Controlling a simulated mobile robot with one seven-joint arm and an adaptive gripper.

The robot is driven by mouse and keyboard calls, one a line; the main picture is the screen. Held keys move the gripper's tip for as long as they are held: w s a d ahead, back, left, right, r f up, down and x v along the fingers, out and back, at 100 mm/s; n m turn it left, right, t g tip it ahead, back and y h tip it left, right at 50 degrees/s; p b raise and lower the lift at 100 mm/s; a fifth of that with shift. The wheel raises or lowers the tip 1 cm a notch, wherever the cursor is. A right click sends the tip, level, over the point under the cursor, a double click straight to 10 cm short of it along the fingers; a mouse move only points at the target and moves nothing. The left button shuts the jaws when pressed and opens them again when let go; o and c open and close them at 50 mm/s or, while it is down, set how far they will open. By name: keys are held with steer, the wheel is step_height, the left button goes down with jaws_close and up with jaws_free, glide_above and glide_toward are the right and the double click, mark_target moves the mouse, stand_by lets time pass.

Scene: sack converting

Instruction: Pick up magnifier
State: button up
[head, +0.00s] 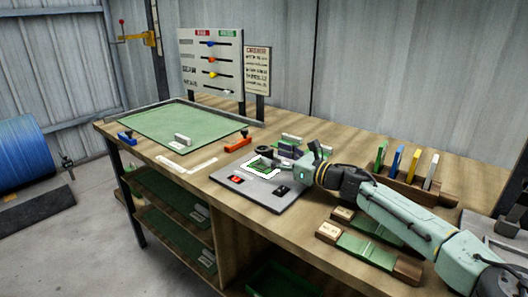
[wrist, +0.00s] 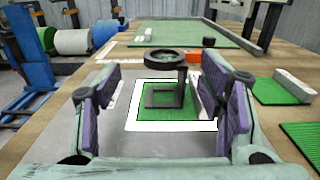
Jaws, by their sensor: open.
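The magnifier appears as a black ring on a square dark stand (wrist: 165,58) in the middle of the wrist view. It stands upright on a green patch with a white frame (wrist: 150,123). In the head view its dark ring (head: 263,150) shows just left of my gripper (head: 284,153), on the grey plate (head: 240,186). In the wrist view my gripper (wrist: 162,88) is open, with one purple pad on each side of the magnifier's line and visible gaps to it. The magnifier looks a little ahead of the pads. Nothing is held.
A green mat in a grey frame (head: 165,128) lies at the far left of the wooden bench. An orange-handled tool (head: 237,142) and a blue one (head: 127,138) lie near it. A rack with coloured upright pieces (head: 405,170) stands behind my arm. Green sheets (wrist: 275,92) lie at right.

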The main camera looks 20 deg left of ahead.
mark_target(269, 151)
steer(key=p+x, duration=0.2)
steer(key=x, duration=0.3)
steer(key=shift+w+r, duration=0.2)
steer(key=shift+w+a+f+p, duration=0.15)
steer(key=shift+a+p, duration=0.05)
steer(key=shift+p, duration=0.1)
steer(key=shift+c, duration=0.2)
steer(key=c, duration=1.3)
